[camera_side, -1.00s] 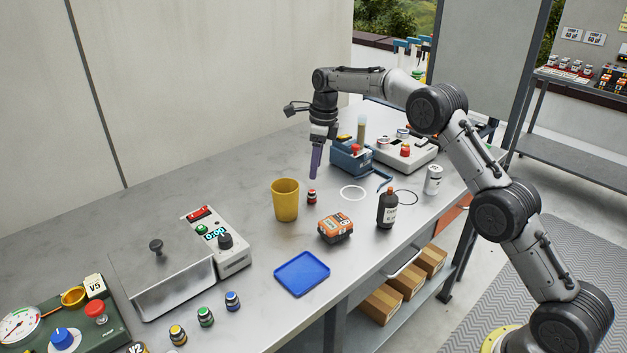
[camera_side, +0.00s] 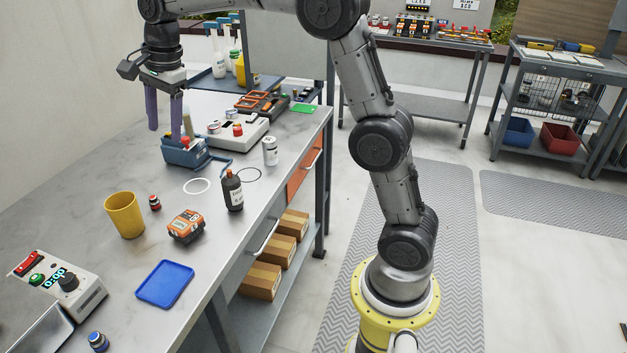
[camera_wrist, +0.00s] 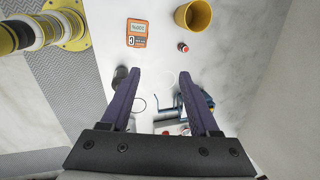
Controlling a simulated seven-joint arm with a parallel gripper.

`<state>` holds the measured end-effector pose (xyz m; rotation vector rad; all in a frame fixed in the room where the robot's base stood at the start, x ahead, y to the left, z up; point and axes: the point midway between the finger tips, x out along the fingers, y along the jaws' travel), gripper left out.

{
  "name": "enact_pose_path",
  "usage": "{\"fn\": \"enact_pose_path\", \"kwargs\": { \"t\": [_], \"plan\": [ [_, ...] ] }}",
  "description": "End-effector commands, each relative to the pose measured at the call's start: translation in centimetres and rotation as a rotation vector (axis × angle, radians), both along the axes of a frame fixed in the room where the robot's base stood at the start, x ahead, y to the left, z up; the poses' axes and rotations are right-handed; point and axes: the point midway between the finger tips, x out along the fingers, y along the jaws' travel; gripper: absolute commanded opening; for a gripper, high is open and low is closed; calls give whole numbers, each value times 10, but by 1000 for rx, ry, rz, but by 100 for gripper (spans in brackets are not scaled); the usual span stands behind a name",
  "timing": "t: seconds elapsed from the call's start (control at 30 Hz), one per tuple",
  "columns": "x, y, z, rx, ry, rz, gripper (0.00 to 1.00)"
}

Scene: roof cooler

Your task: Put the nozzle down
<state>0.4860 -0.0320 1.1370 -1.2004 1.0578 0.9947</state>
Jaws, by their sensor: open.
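My gripper (camera_side: 165,134) is open, with its two purple fingers spread and pointing down above the bench. In the wrist view nothing sits between the fingertips (camera_wrist: 158,75). I cannot tell for sure which thing is the nozzle. A small red and black piece (camera_side: 155,202) stands on the bench beside the yellow cup (camera_side: 124,215), apart from my gripper. It also shows in the wrist view (camera_wrist: 182,47), beyond the right finger.
An orange meter (camera_side: 186,226), a dark bottle (camera_side: 232,190), a white can (camera_side: 270,151) and a blue tray (camera_side: 165,284) stand on the bench. A white ring (camera_side: 196,185) lies flat. A control box (camera_side: 72,290) is at the front left. Bare bench lies left of the cup.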

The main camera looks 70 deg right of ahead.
Motion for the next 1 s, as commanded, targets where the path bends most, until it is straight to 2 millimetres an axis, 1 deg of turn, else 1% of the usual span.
{"fn": "enact_pose_path", "kwargs": {
  "t": [0.03,0.07,0.1,0.17,0.2,0.27,0.3,0.47,0.5,0.6,0.7,0.8,0.9,1.0],
  "plan": [
    [-22,5,12,-25,-23,92,62],
    [-34,7,16,-43,-35,152,62],
    [-51,9,22,-67,-50,231,62],
    [-75,13,27,-104,-72,349,62],
    [-93,15,30,-130,-86,429,62],
    [-118,18,32,-172,-107,547,62],
    [-135,20,32,-201,-121,626,62],
    [-203,26,22,-323,-170,937,62],
    [-219,28,16,-355,-179,1014,62],
    [-257,30,1,-437,-203,1199,62],
    [-287,31,-17,-511,-218,1355,62],
    [-307,31,-32,-567,-225,1468,62],
    [-318,32,-42,-600,-229,1535,62],
    [-322,32,-45,-614,-230,1564,62]
  ]
}}
